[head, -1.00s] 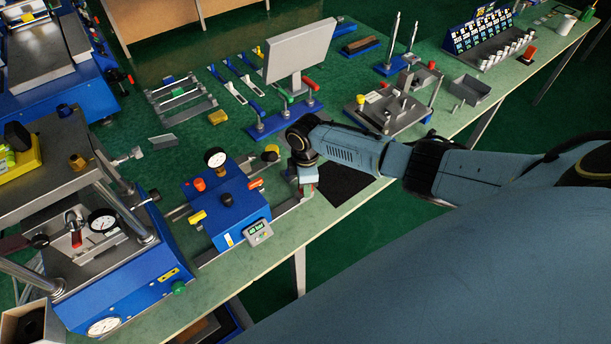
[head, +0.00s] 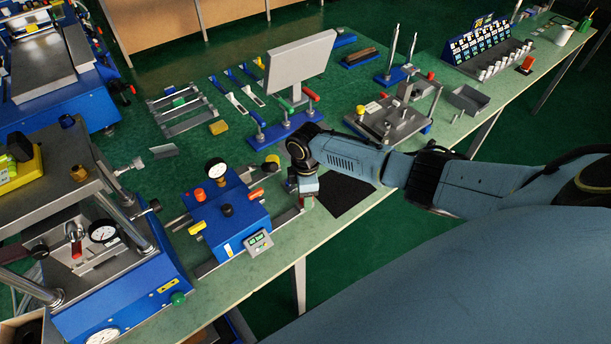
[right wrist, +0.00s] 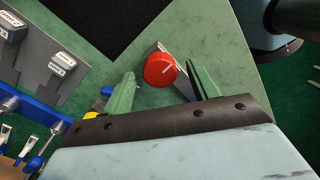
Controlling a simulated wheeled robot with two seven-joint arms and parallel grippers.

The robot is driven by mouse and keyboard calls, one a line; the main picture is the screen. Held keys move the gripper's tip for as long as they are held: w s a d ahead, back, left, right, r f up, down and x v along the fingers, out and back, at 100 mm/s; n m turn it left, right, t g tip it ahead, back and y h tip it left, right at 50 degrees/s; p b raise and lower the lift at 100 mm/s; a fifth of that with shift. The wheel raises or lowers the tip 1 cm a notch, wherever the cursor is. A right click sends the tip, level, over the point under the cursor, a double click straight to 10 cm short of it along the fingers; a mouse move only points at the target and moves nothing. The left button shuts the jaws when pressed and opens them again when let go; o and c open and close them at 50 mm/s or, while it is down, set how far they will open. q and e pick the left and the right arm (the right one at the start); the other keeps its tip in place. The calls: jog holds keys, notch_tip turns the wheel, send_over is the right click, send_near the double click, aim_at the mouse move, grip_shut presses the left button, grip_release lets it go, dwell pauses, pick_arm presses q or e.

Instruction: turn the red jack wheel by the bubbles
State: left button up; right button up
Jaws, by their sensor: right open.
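The red jack wheel (right wrist: 160,70) shows in the right wrist view as a round red knob with a pale line on its face, at the end of a grey metal bar. My right gripper (right wrist: 164,88) is open, with one green finger on each side of the wheel; I see gaps between wheel and fingers. In the head view my right gripper (head: 307,198) hangs over the bar's end at the bench's front edge and mostly hides the wheel. A small grey box with green windows (head: 258,241), perhaps the bubbles, sits to the left. My left gripper is not in view.
A blue unit (head: 228,208) with a dial gauge stands left of my right gripper. A black mat (head: 345,192) lies just right of it. A monitor (head: 300,62) and a steel fixture (head: 395,118) stand behind. A press (head: 125,285) fills the lower left.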

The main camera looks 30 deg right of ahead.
notch_tip(320, 180, up, 13)
jog(key=p, duration=0.1)
jog(key=shift+f, duration=0.15)
dwell(0.4)
